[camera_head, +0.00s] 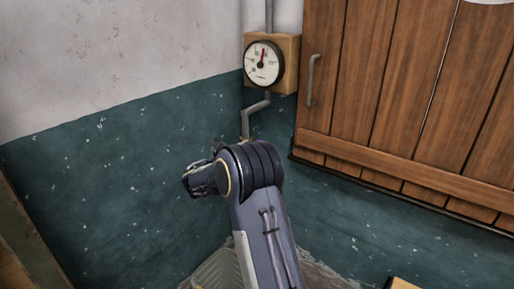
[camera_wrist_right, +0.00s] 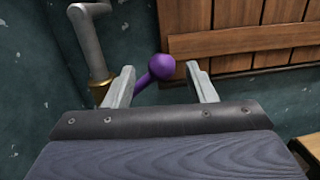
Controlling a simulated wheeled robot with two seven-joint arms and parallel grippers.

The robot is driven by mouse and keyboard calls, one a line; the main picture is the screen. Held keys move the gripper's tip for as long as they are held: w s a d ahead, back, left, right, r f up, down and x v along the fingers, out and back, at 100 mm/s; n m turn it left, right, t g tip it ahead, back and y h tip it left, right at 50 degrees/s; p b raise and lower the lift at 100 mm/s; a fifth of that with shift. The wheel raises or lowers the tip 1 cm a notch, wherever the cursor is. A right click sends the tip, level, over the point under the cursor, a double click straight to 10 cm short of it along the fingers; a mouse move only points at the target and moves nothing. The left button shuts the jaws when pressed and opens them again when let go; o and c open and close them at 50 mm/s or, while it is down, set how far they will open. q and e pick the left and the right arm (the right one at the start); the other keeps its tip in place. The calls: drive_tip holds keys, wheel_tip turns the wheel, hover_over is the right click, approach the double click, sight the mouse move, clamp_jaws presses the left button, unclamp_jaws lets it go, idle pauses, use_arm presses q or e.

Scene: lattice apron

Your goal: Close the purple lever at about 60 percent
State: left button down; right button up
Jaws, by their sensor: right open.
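The purple lever (camera_wrist_right: 161,67) shows in the right wrist view as a round knob on a short stem. The stem slants down and left behind my left-hand finger. My right gripper (camera_wrist_right: 160,69) is open, and the knob appears in the gap between its fingertips. I cannot tell how far ahead of the fingertips the knob is, and no contact shows. In the head view my right gripper (camera_head: 197,179) is in front of the dark green wall, left of the pipe. The lever is not visible in the head view. My left gripper is not in view.
A round gauge (camera_head: 263,63) on a wooden block has a red needle. A grey bent pipe (camera_head: 253,112) runs below it; it also shows in the right wrist view (camera_wrist_right: 88,42). A wooden plank door (camera_head: 400,100) with a metal handle (camera_head: 312,80) stands right.

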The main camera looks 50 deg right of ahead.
drive_tip(key=shift+a+f, duration=0.1)
drive_tip(key=shift+a, duration=1.6)
drive_tip(key=s+a+f+m+y, duration=0.3)
drive_tip(key=s+a+m+y, duration=0.15)
drive_tip(key=s, duration=0.35)
drive_tip(key=s+a+f+m+y, duration=0.35)
drive_tip(key=s+y, duration=0.25)
drive_tip(key=s, duration=0.2)
drive_tip(key=s+a+m+t+y, duration=0.3)
drive_tip(key=s+a+m+y, duration=0.2)
drive_tip(key=a, duration=0.7)
drive_tip(key=s+a+f+m+t+y, duration=0.1)
drive_tip(key=s+a+m+t+y, duration=0.2)
drive_tip(key=a, duration=1)
drive_tip(key=s+m+y, duration=0.2)
drive_tip(key=m+y, duration=0.1)
drive_tip(key=y, duration=0.1)
drive_tip(key=shift+s+a+f, duration=0.15)
drive_tip(key=shift+s+f, duration=0.15)
drive_tip(key=shift+s, duration=0.05)
